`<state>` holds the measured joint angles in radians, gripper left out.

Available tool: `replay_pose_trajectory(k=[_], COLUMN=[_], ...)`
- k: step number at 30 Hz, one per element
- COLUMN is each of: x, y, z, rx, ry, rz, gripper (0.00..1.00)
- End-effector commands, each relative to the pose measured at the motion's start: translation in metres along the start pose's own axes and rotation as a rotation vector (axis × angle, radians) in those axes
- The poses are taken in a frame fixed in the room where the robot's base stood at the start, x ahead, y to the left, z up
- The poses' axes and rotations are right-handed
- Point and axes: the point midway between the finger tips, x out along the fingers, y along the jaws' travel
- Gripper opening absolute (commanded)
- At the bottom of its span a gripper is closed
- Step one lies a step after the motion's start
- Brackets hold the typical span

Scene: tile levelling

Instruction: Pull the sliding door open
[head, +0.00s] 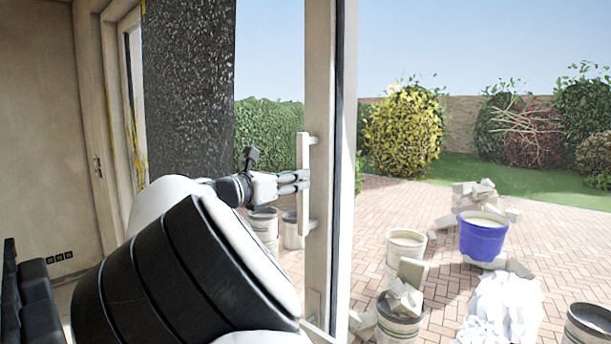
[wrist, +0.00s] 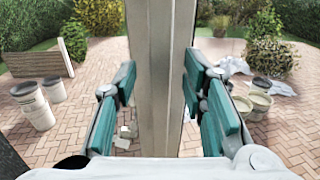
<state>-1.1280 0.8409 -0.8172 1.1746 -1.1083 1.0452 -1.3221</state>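The sliding door's pale upright frame (head: 320,90) stands in the middle of the head view. A long vertical handle (head: 304,150) is fixed to it by short mounts. My gripper (head: 300,181) is at the handle's middle height, with its fingers reaching the bar. In the wrist view, the teal finger pads of my gripper (wrist: 159,82) are spread apart, one on each side of a pale vertical post (wrist: 160,40). The handle lies in line with this post and is hard to tell from the frame. I cannot tell whether either pad touches the bar.
Outside is a brick-paved terrace (head: 390,200) with a blue bucket (head: 484,238), pale buckets (head: 405,246), rubble and crumpled white sheeting (head: 505,305). A dark speckled panel (head: 188,90) stands left of the door. Dark seating (head: 35,300) is at the lower left.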

Motion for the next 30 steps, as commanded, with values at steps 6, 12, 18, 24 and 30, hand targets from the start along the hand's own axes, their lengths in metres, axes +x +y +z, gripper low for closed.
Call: replay_pose_trajectory(k=[6, 12, 18, 24, 30], x=[0.029, 0.038, 0.038, 0.038, 0.038], y=[0.000, 0.000, 0.000, 0.000, 0.000], z=[0.000, -0.001, 0.000, 0.000, 0.000], rx=[0.001, 0.000, 0.000, 0.001, 0.001], ry=[0.000, 0.001, 0.001, 0.000, 0.000], rz=[0.000, 0.000, 0.001, 0.000, 0.000], gripper=[0.38, 0.38, 0.38, 0.02, 0.00])
